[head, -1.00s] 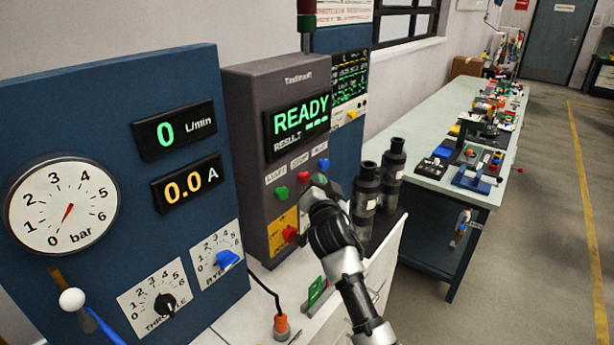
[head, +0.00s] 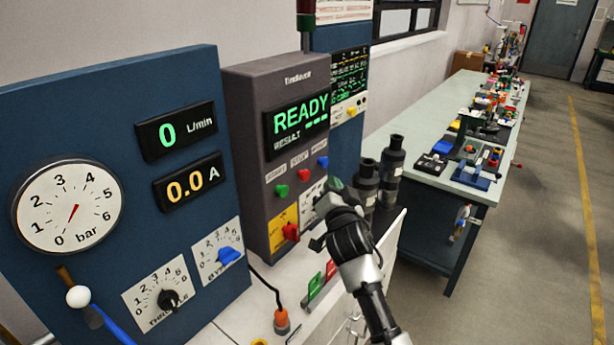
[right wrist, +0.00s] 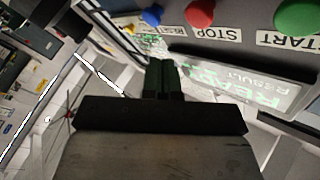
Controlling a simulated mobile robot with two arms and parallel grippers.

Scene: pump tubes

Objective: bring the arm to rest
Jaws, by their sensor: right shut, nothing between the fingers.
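My right arm comes in from the bottom of the head view. Its gripper (head: 335,184) is in front of the grey test unit (head: 245,130), just below the coloured buttons, and looks apart from them. In the right wrist view its dark fingers (right wrist: 163,78) are together with nothing between them. The red STOP button (right wrist: 201,12) and green START button (right wrist: 298,16) are beyond the fingers there. The display (head: 297,122) reads READY. My left gripper is not in view.
A blue panel (head: 85,135) with gauge and knobs stands at left. Two dark cylinders (head: 391,170) stand just behind my right gripper. Green (head: 315,286) and red switches are on the white bench left of my forearm. A long bench (head: 440,98) with many parts is at right; the floor beyond is clear.

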